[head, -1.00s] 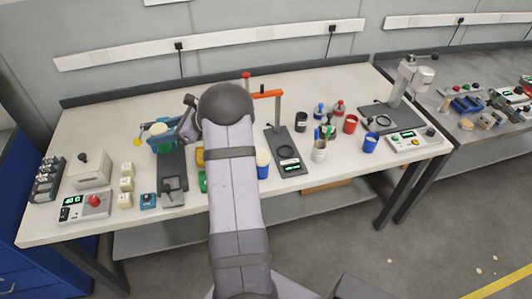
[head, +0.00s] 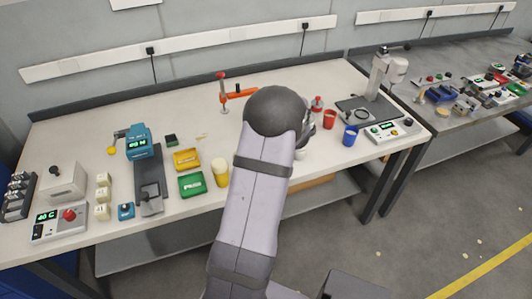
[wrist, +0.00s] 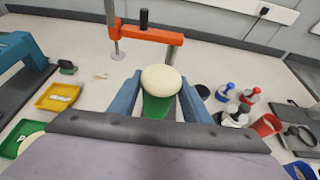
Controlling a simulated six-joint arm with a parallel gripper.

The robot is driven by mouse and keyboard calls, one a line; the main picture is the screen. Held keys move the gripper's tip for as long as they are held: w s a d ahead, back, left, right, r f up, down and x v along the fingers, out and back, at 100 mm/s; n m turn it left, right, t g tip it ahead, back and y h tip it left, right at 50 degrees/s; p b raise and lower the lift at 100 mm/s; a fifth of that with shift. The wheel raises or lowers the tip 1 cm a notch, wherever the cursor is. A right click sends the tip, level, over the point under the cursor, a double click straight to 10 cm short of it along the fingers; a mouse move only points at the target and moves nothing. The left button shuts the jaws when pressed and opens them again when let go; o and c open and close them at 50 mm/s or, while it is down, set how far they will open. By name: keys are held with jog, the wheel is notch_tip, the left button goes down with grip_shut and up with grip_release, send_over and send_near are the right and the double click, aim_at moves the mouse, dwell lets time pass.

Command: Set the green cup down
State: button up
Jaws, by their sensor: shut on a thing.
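The green cup (wrist: 158,106) is in the wrist view, with a rounded cream top above its green side. My gripper (wrist: 160,88) has one blue finger on each side and is shut on the cup. The cup looks upright. The frames do not show whether its base touches the bench (head: 78,128) or hangs above it. In the head view my own arm hides the cup and the fingers.
An orange-armed stand (wrist: 145,33) rises just behind the cup. Bottles (wrist: 223,92) and a red cup (wrist: 267,125) stand to the right, with a blue cup (head: 350,135) beyond. Yellow (head: 186,159) and green (head: 191,185) trays and a yellow cup (head: 220,172) lie left.

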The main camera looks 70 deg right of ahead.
jog(key=shift+s+d+f+g, duration=0.1)
jog(key=shift+s+d+g, duration=0.25)
jog(key=shift+s, duration=0.45)
jog(key=shift+f+p, duration=1.2)
jog(key=shift+f, duration=3.4)
jog(key=shift+f+h, duration=0.3)
jog(key=shift+f, duration=0.1)
jog(key=shift+f, duration=0.2)
jog(key=o, duration=1.1)
jog(key=shift+r, duration=0.2)
jog(key=shift+s+a+r, duration=0.15)
jog(key=shift+s+a, duration=0.2)
jog(key=b+v, duration=0.2)
jog(key=v, duration=0.9)
jog(key=shift+b, duration=0.4)
